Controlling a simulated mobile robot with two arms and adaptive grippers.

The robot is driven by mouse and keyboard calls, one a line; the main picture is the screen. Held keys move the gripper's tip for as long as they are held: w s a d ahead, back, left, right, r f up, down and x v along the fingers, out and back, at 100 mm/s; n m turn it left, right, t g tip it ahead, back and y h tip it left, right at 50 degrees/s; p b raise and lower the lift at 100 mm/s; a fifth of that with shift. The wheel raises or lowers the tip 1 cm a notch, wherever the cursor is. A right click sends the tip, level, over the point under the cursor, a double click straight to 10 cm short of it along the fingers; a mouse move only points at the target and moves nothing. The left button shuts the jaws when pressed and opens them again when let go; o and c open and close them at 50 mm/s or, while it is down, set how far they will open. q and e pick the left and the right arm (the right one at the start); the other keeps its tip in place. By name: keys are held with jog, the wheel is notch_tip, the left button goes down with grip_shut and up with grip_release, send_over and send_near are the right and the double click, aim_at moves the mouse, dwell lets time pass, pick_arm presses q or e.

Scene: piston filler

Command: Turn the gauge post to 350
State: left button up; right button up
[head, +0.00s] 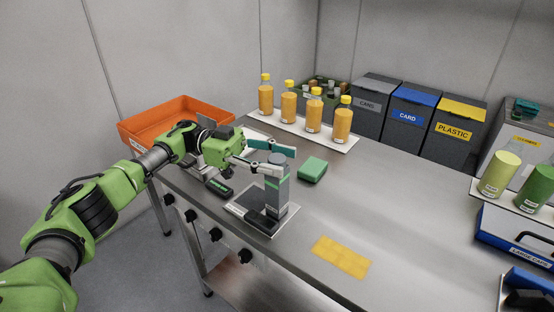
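The gauge post (277,190) is an upright grey cylinder with a dark top and a green band. It stands on a flat base plate (240,209) with a dark block at its front, on the steel bench. My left gripper (277,160) reaches in from the left at the height of the post's top. No scale reading on the post is legible. My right gripper is not in view.
A dark green-lit device (219,187) lies left of the base. A green box (313,169) sits close right of the post. A yellow sheet (341,257) lies in front. Filled bottles (312,112) stand behind, near an orange bin (150,128). The bench's middle right is clear.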

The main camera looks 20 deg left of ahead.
pick_arm(q)
jog(key=shift+w+a, duration=0.2)
jog(key=shift+a, duration=1.7)
jog(key=shift+w+a, duration=0.15)
jog(key=shift+a, duration=1.7)
jog(key=shift+s+f, duration=0.1)
jog(key=shift+f, duration=0.05)
